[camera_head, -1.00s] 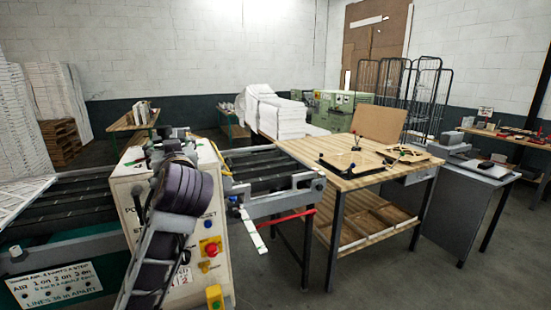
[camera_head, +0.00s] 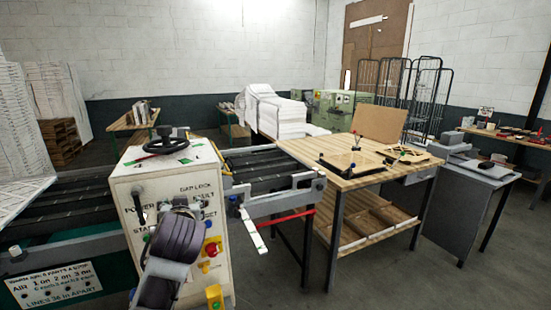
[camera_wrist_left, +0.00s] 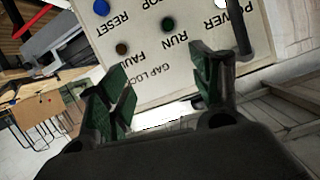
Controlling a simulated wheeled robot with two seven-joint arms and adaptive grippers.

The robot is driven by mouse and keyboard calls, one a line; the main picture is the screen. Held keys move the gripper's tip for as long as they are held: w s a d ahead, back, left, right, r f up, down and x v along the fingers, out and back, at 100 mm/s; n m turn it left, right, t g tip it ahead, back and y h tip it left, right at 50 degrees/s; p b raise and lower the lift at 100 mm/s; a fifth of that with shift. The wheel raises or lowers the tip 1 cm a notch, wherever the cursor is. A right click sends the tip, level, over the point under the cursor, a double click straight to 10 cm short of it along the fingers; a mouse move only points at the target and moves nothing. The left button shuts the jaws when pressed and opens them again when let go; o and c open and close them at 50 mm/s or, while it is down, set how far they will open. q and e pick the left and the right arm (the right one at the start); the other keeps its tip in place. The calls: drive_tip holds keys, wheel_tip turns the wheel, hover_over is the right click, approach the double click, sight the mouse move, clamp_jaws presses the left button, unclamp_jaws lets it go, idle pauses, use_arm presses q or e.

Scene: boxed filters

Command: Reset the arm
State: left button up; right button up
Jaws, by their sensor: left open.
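My left gripper (camera_wrist_left: 165,85) shows in the left wrist view with its two green-padded fingers spread apart and nothing between them. It is in front of the control panel of a cream machine console (camera_wrist_left: 155,30), which appears upside down there. In the head view my left arm (camera_head: 175,245) rises from the bottom in front of the same console (camera_head: 140,190); its gripper cannot be made out there. My right arm and gripper are in neither view.
A black handwheel (camera_head: 166,141) sits on top of the console. A conveyor with rails (camera_head: 262,165) extends right of it. A wooden workbench (camera_head: 335,172) with a dark frame and small tools stands further right. Grey floor (camera_head: 400,255) is clear in front.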

use_arm(q)
drive_tip(key=s+f+m+g+h, duration=0.2)
drive_tip(key=s+f, duration=0.2)
drive_tip(key=f, duration=0.7)
drive_tip(key=s+d+f+m+g+h, duration=0.3)
drive_tip(key=s+f+g, duration=0.4)
drive_tip(key=s+f, duration=1.7)
wheel_tip(320, 180, down, 33)
drive_tip(key=s+g, duration=0.1)
drive_tip(key=g, duration=0.1)
drive_tip(key=s+a+f, duration=0.2)
drive_tip(key=s+f, duration=0.8)
drive_tip(key=s, duration=0.1)
drive_tip(key=s+a+f+g, duration=0.1)
drive_tip(key=s+a+f, duration=0.1)
drive_tip(key=s+f, duration=0.8)
drive_tip(key=shift+s+a+f+h, duration=0.15)
drive_tip(key=shift+s+a+h, duration=0.2)
drive_tip(key=shift+s, duration=0.6)
